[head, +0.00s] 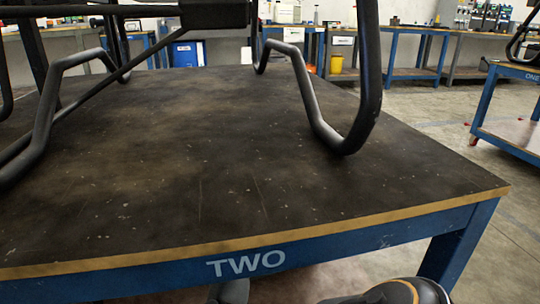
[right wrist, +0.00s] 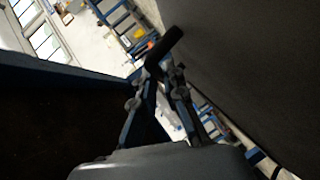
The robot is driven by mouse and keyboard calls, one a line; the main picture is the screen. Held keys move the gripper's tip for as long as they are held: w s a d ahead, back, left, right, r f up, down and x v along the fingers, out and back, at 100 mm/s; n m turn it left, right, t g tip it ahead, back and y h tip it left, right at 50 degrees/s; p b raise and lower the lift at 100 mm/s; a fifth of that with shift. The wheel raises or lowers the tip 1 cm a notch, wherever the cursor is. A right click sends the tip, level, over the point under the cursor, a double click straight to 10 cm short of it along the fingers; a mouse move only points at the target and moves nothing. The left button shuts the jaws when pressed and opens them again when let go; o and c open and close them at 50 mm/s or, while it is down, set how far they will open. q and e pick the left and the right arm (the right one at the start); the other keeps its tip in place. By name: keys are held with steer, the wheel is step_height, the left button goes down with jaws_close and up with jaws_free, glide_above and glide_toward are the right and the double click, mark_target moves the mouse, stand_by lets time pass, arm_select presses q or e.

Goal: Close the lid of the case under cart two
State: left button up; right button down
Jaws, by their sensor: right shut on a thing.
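Cart two (head: 245,263) stands right in front of me in the head view, with "TWO" on its blue front rail. In the right wrist view my right gripper (right wrist: 163,66) is shut on a short black bar (right wrist: 168,45), under the cart's edge. A large dark grey panel (right wrist: 250,60) fills the upper right beside the fingers. It may be part of the case or its lid; I cannot tell. The tabletop hides the space under the cart in the head view. My right arm (head: 405,291) shows at the bottom edge. My left gripper is not in view.
Black tubular drone legs (head: 350,130) stand on the dark tabletop (head: 200,170). Cart one (head: 525,72) is at the far right. Workbenches (head: 410,60) line the back wall. The floor (head: 420,110) right of cart two is open.

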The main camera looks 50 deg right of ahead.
steer(key=shift+m+y, duration=0.6)
steer(key=shift+y, duration=0.2)
steer(key=shift+s+d+f, duration=0.2)
steer(key=shift+d+f, duration=0.05)
steer(key=shift+f, duration=0.6)
steer(key=shift+s+d+f, duration=0.15)
steer(key=shift+d+f, duration=0.15)
steer(key=shift+f, duration=0.5)
steer(key=shift+s+d+f, duration=0.2)
steer(key=shift+d+f, duration=0.05)
steer(key=shift+f, duration=0.6)
steer(key=c, duration=1.7)
jaws_free()
steer(key=shift+f, duration=0.2)
steer(key=shift+s+a+r, duration=0.1)
steer(key=shift+a+r, duration=0.2)
steer(key=shift+a, duration=0.1)
steer(key=v, duration=0.6)
steer(key=shift+s+a, duration=0.2)
